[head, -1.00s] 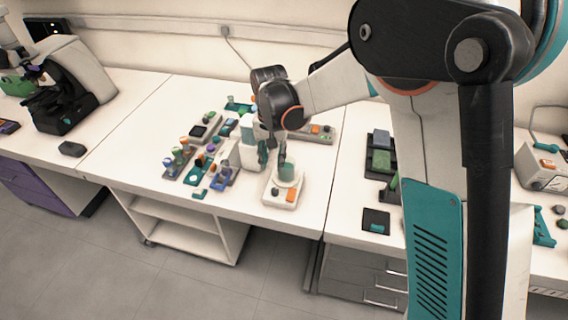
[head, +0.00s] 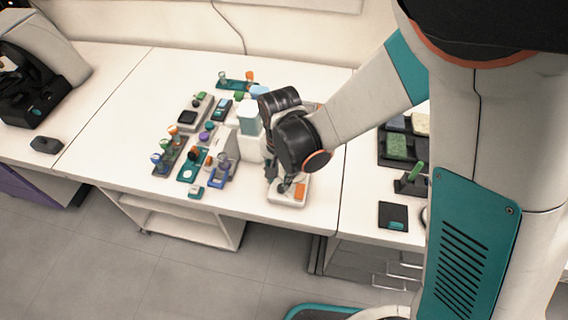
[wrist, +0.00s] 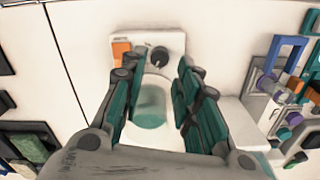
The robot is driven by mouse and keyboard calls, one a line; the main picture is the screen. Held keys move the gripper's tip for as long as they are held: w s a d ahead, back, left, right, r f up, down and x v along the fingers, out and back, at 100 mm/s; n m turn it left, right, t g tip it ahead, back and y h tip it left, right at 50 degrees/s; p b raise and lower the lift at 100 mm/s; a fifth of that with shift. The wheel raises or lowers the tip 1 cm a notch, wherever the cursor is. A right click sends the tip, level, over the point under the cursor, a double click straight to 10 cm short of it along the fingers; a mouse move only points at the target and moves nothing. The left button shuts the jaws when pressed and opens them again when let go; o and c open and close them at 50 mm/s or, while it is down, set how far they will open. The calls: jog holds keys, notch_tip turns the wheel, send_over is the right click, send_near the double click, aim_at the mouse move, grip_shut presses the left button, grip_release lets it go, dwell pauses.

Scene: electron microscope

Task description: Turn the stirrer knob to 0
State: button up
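The stirrer is a small white box (head: 288,199) near the table's front edge, with an orange display (head: 300,190) on its front part. In the wrist view, the orange display (wrist: 121,50) and the dark round knob (wrist: 158,55) lie just beyond my fingertips. A clear beaker with teal liquid (wrist: 150,108) shows between my fingers. My gripper (wrist: 160,68) is open, its teal fingers apart on either side of the view of the knob. I cannot tell whether a finger touches the beaker. In the head view my gripper (head: 280,183) is over the stirrer and hides the beaker.
Several small racks and coloured pieces (head: 195,160) crowd the table left of the stirrer, with a pale upright device (head: 250,135) close beside it. Dark trays (head: 393,216) lie to the right. The left tabletop is mostly clear.

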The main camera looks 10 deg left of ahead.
aim_at(281, 187)
notch_tip(281, 187, down, 5)
jog(key=shift+f+b, duration=0.1)
jog(key=shift+b, duration=0.55)
grip_shut()
